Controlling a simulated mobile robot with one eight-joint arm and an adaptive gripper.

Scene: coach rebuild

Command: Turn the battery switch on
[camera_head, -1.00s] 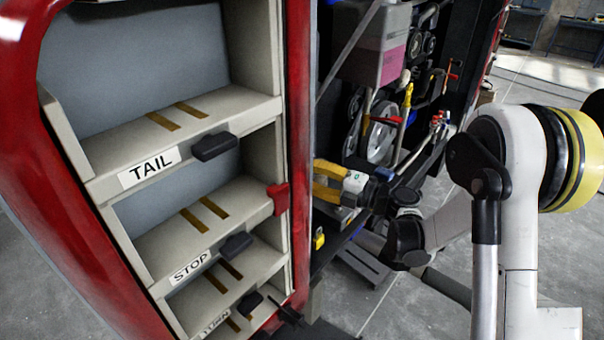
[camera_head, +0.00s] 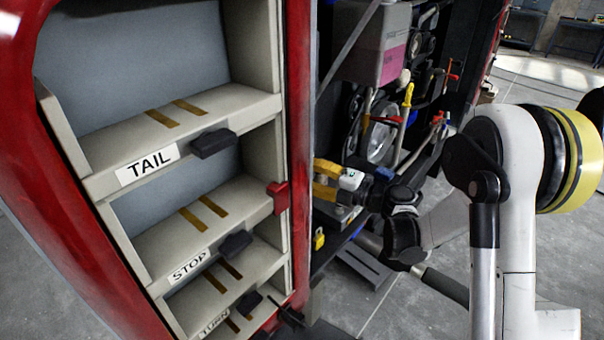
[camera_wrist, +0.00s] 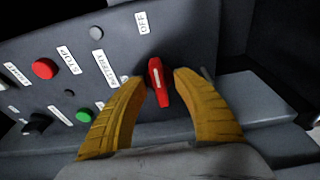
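The battery switch (camera_wrist: 158,84) is a red lever with a pale line, on a dark grey panel (camera_wrist: 196,40) in the wrist view. It stands nearly upright, tilted slightly left at the top, below an "OFF" label (camera_wrist: 142,22) and right of a "BATTERY" label (camera_wrist: 105,68). My gripper (camera_wrist: 160,78) is open, its two yellow fingers either side of the lever. Narrow gaps seem to separate the fingertips from it; contact is not clear. In the head view my gripper (camera_head: 326,180) is at the vehicle's open bay, and the switch cannot be made out.
A red button (camera_wrist: 44,68) and a green button (camera_wrist: 84,116) sit left of the switch. A grey ledge (camera_wrist: 255,98) lies at right. In the head view, a shelf cabinet (camera_head: 235,105) with a red frame stands left of my gripper, and hoses and machinery crowd the bay behind.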

